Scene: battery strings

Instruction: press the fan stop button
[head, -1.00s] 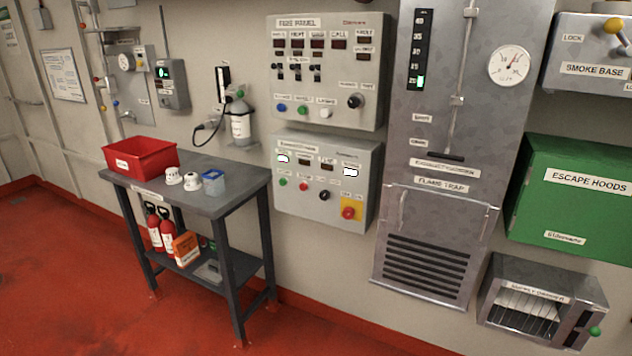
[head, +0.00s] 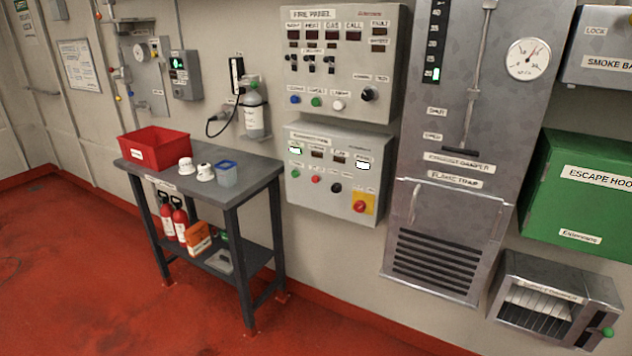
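The lower grey control box (head: 335,172), on the wall under the fire panel, carries a row of buttons. It has a green button (head: 295,173), a small red button (head: 315,179), a black knob (head: 336,187) and a larger red button (head: 360,207) on a yellow plate. The small labels are too blurred to read, so I cannot tell for certain which one is the fan stop. Two lit white windows show above the buttons. Neither of my grippers shows in the head view.
A grey table (head: 265,172) stands left of the box, with a red bin (head: 153,148) and small white parts. Right are the flame trap (head: 440,240), the green escape hoods box (head: 585,190) and a supply damper (head: 550,300). Red floor is clear in front.

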